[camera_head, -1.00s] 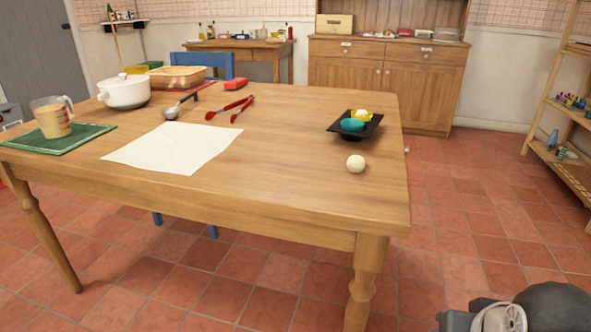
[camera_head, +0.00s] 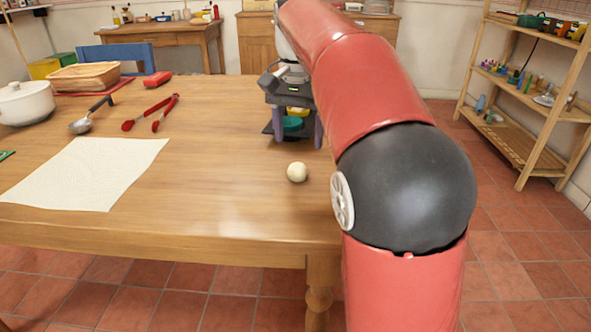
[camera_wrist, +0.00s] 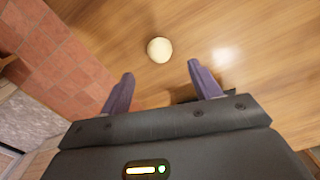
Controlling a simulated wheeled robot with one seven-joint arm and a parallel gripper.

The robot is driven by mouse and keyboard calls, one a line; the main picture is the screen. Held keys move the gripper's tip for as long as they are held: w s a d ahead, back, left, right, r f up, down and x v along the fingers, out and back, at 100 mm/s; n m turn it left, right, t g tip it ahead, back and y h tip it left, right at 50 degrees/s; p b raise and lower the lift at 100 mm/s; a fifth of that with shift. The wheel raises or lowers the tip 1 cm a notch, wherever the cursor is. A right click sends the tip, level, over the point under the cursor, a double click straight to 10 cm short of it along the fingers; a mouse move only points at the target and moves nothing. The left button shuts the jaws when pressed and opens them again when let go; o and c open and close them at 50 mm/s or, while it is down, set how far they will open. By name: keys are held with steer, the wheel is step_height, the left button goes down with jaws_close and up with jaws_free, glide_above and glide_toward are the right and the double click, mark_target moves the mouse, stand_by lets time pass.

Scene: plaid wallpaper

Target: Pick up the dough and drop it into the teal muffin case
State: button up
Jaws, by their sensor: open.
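The dough (camera_head: 297,172) is a pale round ball on the wooden table, near its right front edge. In the wrist view the dough (camera_wrist: 160,50) lies just beyond the fingertips, roughly centred between them and not touched. My gripper (camera_head: 294,139) is open and empty, pointing down above the table behind the dough; its two purple fingers also show in the wrist view (camera_wrist: 160,70). The teal muffin case (camera_head: 292,124) sits on a dark tray (camera_head: 269,130) behind my gripper, partly hidden by it. A yellow case (camera_head: 299,111) shows behind the teal one.
A white sheet (camera_head: 85,173) lies left on the table (camera_head: 215,180). Red tongs (camera_head: 150,113), a ladle (camera_head: 82,125), a white pot (camera_head: 25,102) and a basket (camera_head: 85,76) stand farther left and back. The table around the dough is clear. Shelves (camera_head: 530,140) stand at the right.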

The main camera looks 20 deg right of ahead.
mark_target(298, 165)
step_height(298, 165, down, 6)
steer(key=shift+s+a+f+b, duration=0.1)
steer(key=shift+f+b, duration=0.05)
steer(key=shift+b, duration=0.45)
steer(key=c, duration=1.1)
